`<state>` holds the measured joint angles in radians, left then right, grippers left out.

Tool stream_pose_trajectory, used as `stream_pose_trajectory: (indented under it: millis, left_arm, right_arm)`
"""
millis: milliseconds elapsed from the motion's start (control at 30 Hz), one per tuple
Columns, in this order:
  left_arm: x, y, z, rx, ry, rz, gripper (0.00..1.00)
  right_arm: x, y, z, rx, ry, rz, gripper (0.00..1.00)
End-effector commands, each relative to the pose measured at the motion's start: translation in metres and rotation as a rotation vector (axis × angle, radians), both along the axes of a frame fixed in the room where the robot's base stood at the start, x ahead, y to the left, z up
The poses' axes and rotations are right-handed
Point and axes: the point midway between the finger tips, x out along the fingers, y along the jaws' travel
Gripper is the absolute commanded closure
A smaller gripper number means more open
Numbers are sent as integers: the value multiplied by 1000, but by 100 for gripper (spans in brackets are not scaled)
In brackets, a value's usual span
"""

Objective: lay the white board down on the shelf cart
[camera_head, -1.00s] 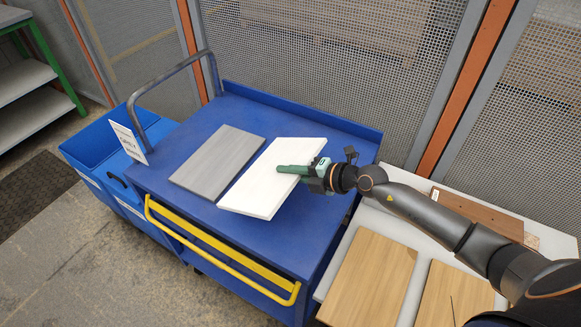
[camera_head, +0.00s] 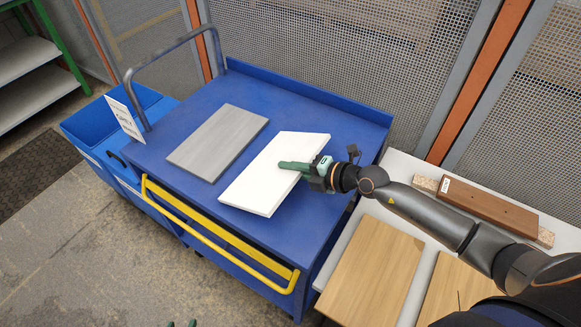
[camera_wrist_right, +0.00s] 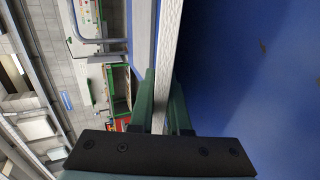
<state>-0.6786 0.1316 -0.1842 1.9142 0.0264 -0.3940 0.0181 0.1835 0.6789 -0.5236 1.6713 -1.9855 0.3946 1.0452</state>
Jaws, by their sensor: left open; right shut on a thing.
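The white board (camera_head: 262,188) is over the right part of the blue shelf cart's (camera_head: 205,207) top, roughly flat, to the right of a grey board. My right gripper (camera_head: 293,166) is shut on the board's right edge. In the right wrist view the board's edge (camera_wrist_right: 168,62) stands between the two green fingers of the right gripper (camera_wrist_right: 164,105). Whether the board's underside touches the cart top I cannot tell.
The grey board (camera_head: 218,143) lies on the cart top with a blue gap beside the white board. The cart has a yellow front bar (camera_head: 215,240), a grey handle (camera_head: 172,65) and a raised back rim. Wooden boards (camera_head: 372,270) lie on a pale table at right. Blue bins (camera_head: 95,135) stand left.

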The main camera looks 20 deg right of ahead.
Motion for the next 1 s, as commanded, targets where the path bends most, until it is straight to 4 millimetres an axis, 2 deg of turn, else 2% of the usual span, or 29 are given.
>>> stream_pose_trajectory:
  millis: [467,500,800,967,1000]
  left_arm:
    - [0,0,0,0,0,0,50]
    - [0,0,0,0,0,0,50]
    - [0,0,0,0,0,0,50]
    - [0,0,0,0,0,0,50]
    - [0,0,0,0,0,0,50]
  right_arm:
    - [1,0,-4,3,-4,-2,100]
    - [1,0,-4,2,-4,-2,83]
    - [1,0,-4,1,-3,-1,50]
    - [1,0,-5,0,-2,-1,50]
    - [0,0,-7,-2,2,0,48]
